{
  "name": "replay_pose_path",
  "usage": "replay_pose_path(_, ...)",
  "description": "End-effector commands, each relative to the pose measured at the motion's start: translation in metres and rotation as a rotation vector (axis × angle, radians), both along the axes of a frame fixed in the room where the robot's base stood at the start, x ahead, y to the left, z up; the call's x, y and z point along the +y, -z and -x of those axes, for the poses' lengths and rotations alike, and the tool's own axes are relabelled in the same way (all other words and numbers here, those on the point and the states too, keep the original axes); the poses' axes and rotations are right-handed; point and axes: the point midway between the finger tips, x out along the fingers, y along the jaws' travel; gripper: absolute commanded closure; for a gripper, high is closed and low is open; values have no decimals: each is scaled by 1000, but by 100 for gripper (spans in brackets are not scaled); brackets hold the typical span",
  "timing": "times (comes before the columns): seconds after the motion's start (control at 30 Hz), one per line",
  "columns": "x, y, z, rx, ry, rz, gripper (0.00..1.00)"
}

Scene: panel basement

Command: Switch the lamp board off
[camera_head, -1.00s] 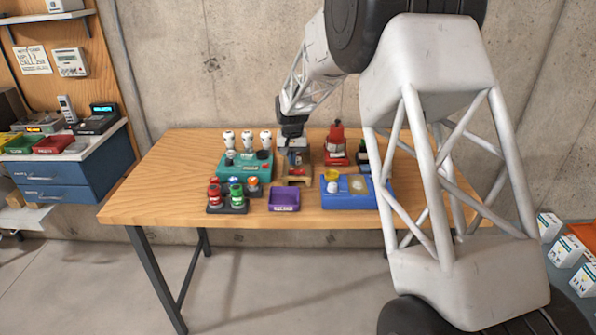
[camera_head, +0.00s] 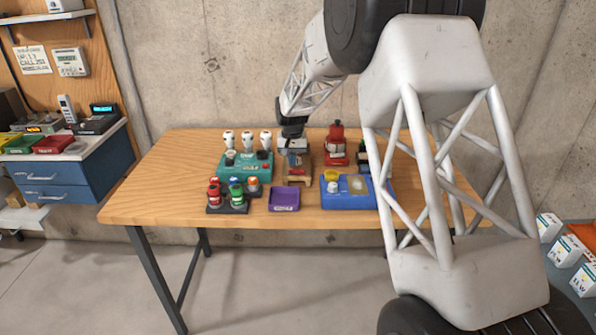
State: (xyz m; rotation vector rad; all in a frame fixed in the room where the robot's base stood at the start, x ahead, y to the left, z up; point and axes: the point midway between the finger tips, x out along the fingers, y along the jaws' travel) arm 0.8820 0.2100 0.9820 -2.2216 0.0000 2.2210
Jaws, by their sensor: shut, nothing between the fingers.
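The lamp board is a teal box (camera_head: 246,172) at the back left of the wooden table. Three white bulbs (camera_head: 247,139) stand along its back and look unlit. Dark knob-like controls (camera_head: 262,155) and a small red spot show on its top; their settings are too small to read. My gripper (camera_head: 298,164) points down just right of the board, apart from it as far as I can tell. It is shut and empty. Its fingertips are small and hard to separate from the brown wooden stand (camera_head: 302,181) behind or below them.
A rack of red, green and other small knobs or bottles (camera_head: 237,200) stands in front of the board. A purple tray (camera_head: 284,199) and a blue box (camera_head: 349,203) are at the table's front. A red device (camera_head: 336,143) stands behind right. The table's left side is clear.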

Motion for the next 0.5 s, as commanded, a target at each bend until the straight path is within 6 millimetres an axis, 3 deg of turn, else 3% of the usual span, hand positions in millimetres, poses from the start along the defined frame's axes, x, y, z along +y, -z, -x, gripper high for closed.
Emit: replay_pose_path(0.5, 0, 6, 0, 0, 0, 0, 100)
